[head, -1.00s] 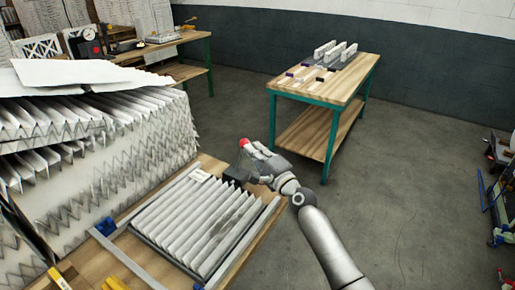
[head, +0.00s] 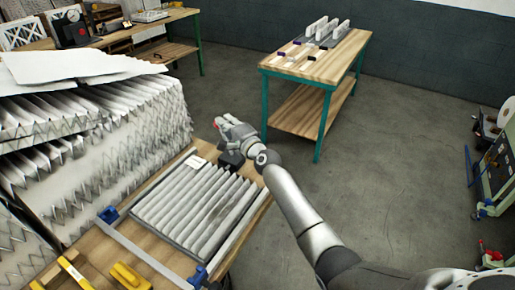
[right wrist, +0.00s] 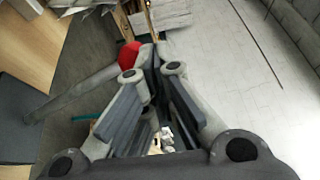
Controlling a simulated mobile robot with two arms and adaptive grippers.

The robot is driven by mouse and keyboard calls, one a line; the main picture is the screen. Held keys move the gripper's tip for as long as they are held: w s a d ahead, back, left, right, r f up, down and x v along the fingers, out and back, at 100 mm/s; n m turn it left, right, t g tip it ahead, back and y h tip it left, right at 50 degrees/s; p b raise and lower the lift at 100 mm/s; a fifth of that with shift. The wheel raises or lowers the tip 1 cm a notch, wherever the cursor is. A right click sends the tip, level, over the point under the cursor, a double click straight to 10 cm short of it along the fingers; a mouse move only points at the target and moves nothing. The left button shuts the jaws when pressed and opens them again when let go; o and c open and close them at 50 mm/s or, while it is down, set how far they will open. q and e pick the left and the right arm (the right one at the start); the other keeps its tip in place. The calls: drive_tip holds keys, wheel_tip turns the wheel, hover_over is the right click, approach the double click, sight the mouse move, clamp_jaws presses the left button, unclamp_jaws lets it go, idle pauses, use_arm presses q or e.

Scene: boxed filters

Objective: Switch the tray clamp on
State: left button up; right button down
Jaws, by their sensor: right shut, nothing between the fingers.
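A tray with a white pleated filter (head: 197,208) lies on the wooden bench. A dark block (head: 232,161), apparently the clamp's base, sits at the tray's far right corner. A red knob (head: 218,121) stands above it, at the fingertips of my right gripper (head: 230,128). In the right wrist view the red knob (right wrist: 130,55) is just left of the closed fingertips (right wrist: 152,60), outside them; a grey rod (right wrist: 75,98) runs near it. The fingers look shut and empty. I cannot tell whether they touch the knob. My left gripper is not in view.
A tall stack of pleated filter material (head: 95,150) rises left of the tray. Blue clamps (head: 108,215) and yellow tools (head: 130,276) lie at the bench's near side. A second table (head: 318,67) stands beyond open floor.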

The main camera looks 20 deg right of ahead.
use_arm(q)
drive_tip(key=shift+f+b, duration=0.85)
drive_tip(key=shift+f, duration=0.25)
use_arm(e)
drive_tip(key=shift+w+a+f, duration=0.15)
drive_tip(key=shift+w+a, duration=0.35)
drive_tip(key=shift+w, duration=0.1)
drive_tip(key=shift+w+a+f, duration=0.15)
drive_tip(key=shift+w+a, duration=0.3)
drive_tip(key=shift+w, duration=0.15)
